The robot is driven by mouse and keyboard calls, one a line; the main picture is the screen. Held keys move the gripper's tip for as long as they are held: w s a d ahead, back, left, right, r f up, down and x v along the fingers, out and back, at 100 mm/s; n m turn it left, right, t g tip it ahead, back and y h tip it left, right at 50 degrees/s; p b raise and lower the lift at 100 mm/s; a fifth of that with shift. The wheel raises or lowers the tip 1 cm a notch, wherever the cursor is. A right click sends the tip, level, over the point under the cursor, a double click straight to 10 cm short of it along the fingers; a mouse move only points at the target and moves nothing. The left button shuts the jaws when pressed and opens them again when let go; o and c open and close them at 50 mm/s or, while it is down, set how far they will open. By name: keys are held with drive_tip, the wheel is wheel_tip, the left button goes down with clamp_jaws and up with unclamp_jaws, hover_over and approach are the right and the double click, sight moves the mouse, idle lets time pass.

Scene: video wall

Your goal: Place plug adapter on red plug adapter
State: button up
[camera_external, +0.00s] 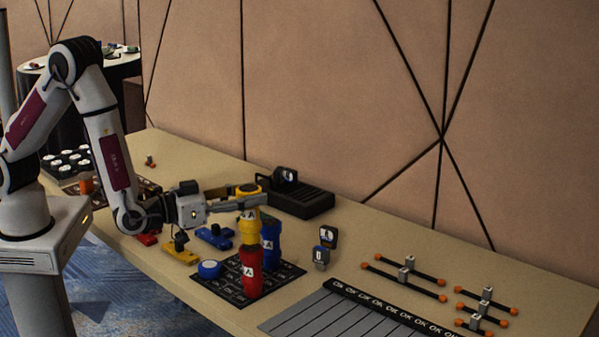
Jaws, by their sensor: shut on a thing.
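A yellow plug adapter (249,228) with a dark letter label is upright in my gripper (252,201), which is shut on it. My fingers cross its upper part and hide some of it. The red plug adapter (251,273) stands upright on a black patterned mat (228,285), directly below the yellow one in this view. The yellow one's lower end meets the red one's top in the picture; I cannot tell if they touch. A blue plug adapter (270,243) stands just behind and right of them.
A blue round piece (209,269) lies at the mat's left edge. Yellow (181,251) and blue (214,236) items lie left of the mat. A black box (301,203) stands behind. Small grey blocks on rods (408,265) and a grey striped panel (318,316) lie right.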

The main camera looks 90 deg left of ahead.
drive_tip(key=shift+f, duration=0.75)
drive_tip(key=shift+f, duration=0.1)
drive_tip(key=o, duration=1.2)
drive_tip(key=v, duration=1.2)
drive_tip(key=shift+a, duration=0.1)
